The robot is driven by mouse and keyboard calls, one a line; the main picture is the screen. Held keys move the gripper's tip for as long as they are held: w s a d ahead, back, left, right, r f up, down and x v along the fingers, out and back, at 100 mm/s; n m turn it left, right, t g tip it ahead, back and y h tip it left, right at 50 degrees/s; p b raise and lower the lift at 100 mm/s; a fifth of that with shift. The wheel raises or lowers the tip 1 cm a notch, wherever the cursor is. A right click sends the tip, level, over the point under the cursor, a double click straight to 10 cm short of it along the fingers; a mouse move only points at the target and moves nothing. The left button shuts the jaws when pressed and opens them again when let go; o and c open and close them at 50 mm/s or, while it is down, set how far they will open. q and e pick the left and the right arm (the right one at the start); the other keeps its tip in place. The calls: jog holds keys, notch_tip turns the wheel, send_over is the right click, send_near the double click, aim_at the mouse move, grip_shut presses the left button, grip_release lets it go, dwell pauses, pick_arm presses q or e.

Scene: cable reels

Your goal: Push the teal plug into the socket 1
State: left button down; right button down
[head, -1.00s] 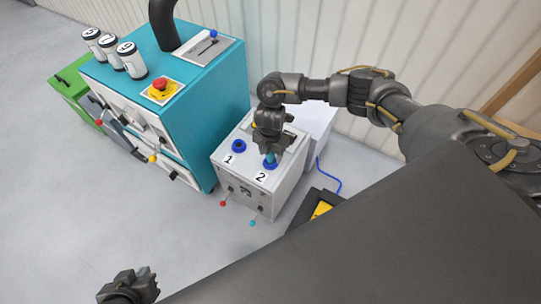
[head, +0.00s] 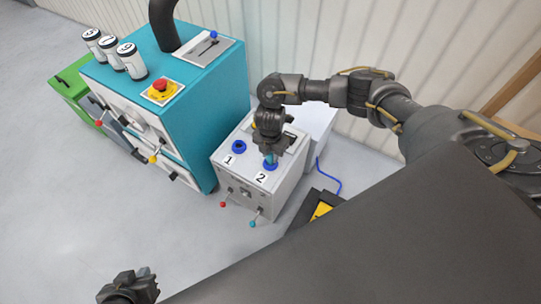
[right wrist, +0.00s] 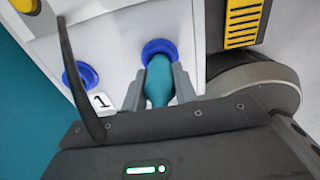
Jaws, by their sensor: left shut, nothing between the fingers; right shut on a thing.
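The teal plug (right wrist: 158,82) is between the fingers of my right gripper (right wrist: 159,90), which is shut on it. In the right wrist view the plug's far end meets the blue ring of socket 2 (right wrist: 160,47); how deep it sits I cannot tell. In the head view my right gripper (head: 269,150) is over socket 2 (head: 271,166), on top of the white box. Socket 1 (head: 239,146), a blue ring with a dark opening, is empty to the left; it also shows in the right wrist view (right wrist: 82,74). My left gripper (head: 130,287) is shut and empty, away from the box.
The white box (head: 238,180) has small levers with red and teal knobs on its front. A teal cabinet (head: 232,92) stands to its left, with a red emergency button (head: 160,85) and several numbered canisters. A blue cable (head: 332,181) lies at the right. Left floor is clear.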

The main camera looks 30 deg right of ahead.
jog(key=shift+r+p, duration=0.4)
jog(key=shift+p, duration=0.05)
jog(key=shift+r+p, duration=0.3)
jog(key=shift+r, duration=0.05)
jog(key=shift+r+p, duration=1.5)
jog(key=shift+p, duration=0.25)
notch_tip(320, 180, up, 6)
jog(key=p, duration=0.6)
jog(key=shift+p, duration=0.35)
jog(key=shift+w, duration=0.1)
